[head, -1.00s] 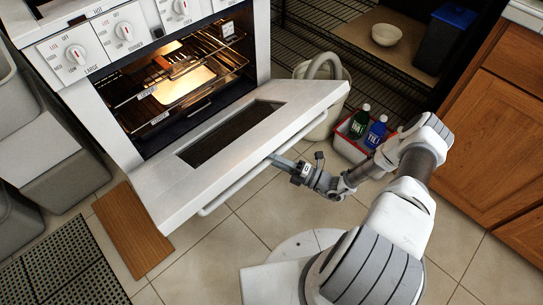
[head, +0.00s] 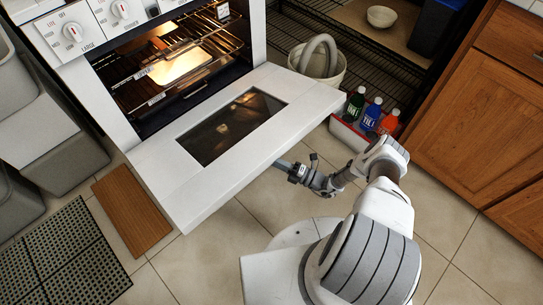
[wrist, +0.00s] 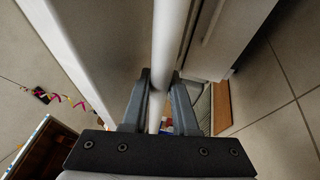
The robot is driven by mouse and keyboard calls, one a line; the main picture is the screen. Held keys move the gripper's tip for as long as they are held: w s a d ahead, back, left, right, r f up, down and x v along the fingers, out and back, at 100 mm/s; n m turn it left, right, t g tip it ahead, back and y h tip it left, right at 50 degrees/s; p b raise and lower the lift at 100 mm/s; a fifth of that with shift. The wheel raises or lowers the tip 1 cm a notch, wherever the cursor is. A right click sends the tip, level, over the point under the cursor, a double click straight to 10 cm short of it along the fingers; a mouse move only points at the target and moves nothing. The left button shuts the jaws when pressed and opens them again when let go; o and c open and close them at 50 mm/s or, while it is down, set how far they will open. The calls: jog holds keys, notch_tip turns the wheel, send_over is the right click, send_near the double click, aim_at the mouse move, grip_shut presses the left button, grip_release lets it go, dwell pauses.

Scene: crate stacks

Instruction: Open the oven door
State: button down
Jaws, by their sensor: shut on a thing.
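The white oven door (head: 163,172) is swung far down in the head view, with its dark window facing up. The oven cavity (head: 165,75) is open and lit, with wire racks inside. In the wrist view my gripper (wrist: 160,88) is shut on the white door handle (wrist: 171,35), one finger on each side of the bar. In the head view my gripper (head: 282,165) is at the door's outer edge, and its fingertips and the handle are hidden under the door.
A red crate with bottles (head: 362,118) and a pale bucket (head: 325,71) stand right of the door. A wooden board (head: 131,210) and a black mat (head: 62,258) lie on the floor at left. Wooden cabinets (head: 477,105) stand at right. Tiled floor below the door is clear.

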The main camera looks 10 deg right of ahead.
jog(key=shift+f, duration=0.5)
jog(key=shift+s, duration=0.1)
jog(key=c, duration=0.7)
grip_release()
jog(key=shift+d, duration=0.1)
jog(key=shift+r, duration=0.1)
